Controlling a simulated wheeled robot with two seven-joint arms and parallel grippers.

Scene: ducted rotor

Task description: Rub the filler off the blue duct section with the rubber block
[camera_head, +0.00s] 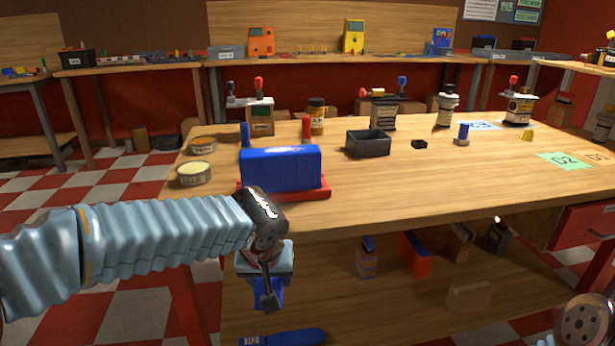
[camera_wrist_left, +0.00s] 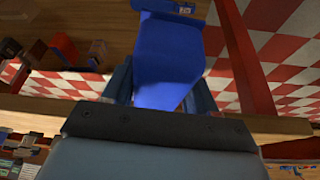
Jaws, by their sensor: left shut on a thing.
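The blue duct section (camera_head: 280,168) sits on a red stand (camera_head: 318,193) at the table's near left edge. A small pale marking shows on its top; I cannot make out filler at this size. My left gripper (camera_head: 267,287) is in front of and below the table edge, pointing down, apart from the duct section. It is shut on a blue block-like piece (camera_wrist_left: 170,62), which shows between its fingers in the left wrist view. I cannot tell whether this piece is the rubber block. The gripper partly hides it in the head view. My right gripper is not in view.
A blue labelled piece (camera_head: 283,338) lies low, below the left gripper. Two round tins (camera_head: 194,174) stand left of the duct section. A dark open tray (camera_head: 368,143) and a small black piece (camera_head: 419,144) are farther right.

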